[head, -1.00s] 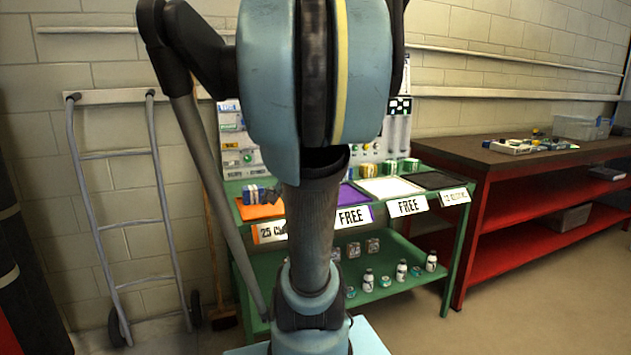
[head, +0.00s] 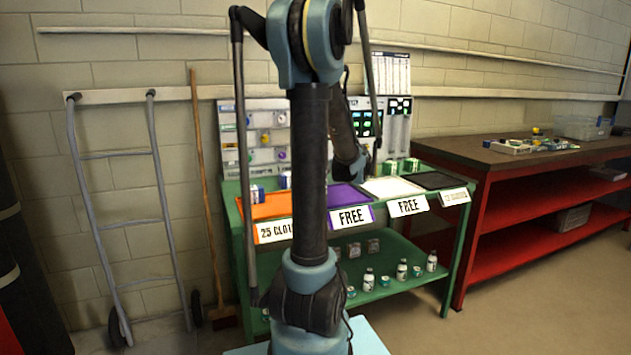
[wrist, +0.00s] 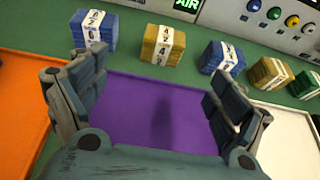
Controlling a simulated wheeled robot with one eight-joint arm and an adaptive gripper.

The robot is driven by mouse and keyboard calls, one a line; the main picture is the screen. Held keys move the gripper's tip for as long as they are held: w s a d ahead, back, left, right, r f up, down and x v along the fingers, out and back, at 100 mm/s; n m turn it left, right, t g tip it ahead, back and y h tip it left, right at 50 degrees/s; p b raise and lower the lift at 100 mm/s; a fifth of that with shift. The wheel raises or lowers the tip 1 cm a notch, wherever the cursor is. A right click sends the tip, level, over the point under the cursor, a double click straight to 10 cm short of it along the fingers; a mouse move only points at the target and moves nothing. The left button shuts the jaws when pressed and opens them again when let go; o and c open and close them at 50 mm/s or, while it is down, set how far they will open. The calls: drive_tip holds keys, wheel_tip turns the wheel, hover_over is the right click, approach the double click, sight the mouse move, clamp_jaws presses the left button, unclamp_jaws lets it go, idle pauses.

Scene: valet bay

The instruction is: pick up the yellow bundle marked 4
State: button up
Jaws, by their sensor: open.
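The yellow bundle marked 4 (wrist: 163,46) shows in the wrist view at the top middle, with a white numbered band around it. It stands on the green bench top just behind the purple tray (wrist: 150,105). My gripper (wrist: 145,85) is open and empty, its two fingers spread left and right over the purple tray. The bundle lies beyond the fingertips, between their lines, and is not touched. In the head view my arm hides the bundle, and the gripper itself is hard to make out.
A blue bundle (wrist: 94,29) stands left of the yellow one, another blue bundle (wrist: 222,58) right of it. A yellow-green bundle (wrist: 268,73) is farther right. An orange tray (wrist: 18,100) and a white tray (wrist: 290,140) flank the purple one. A panel with knobs (wrist: 270,14) rises behind.

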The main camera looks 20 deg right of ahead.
drive_tip(key=x, duration=1.1)
drive_tip(key=shift+w+d, duration=0.1)
drive_tip(key=shift+d, duration=0.05)
drive_tip(key=shift+d+x, duration=0.15)
drive_tip(key=shift+x, duration=1.4)
drive_tip(key=shift+d+x, duration=0.15)
drive_tip(key=shift+x, duration=1.4)
drive_tip(key=shift+f, duration=0.15)
drive_tip(key=shift+c, duration=0.2)
drive_tip(key=c, duration=1.2)
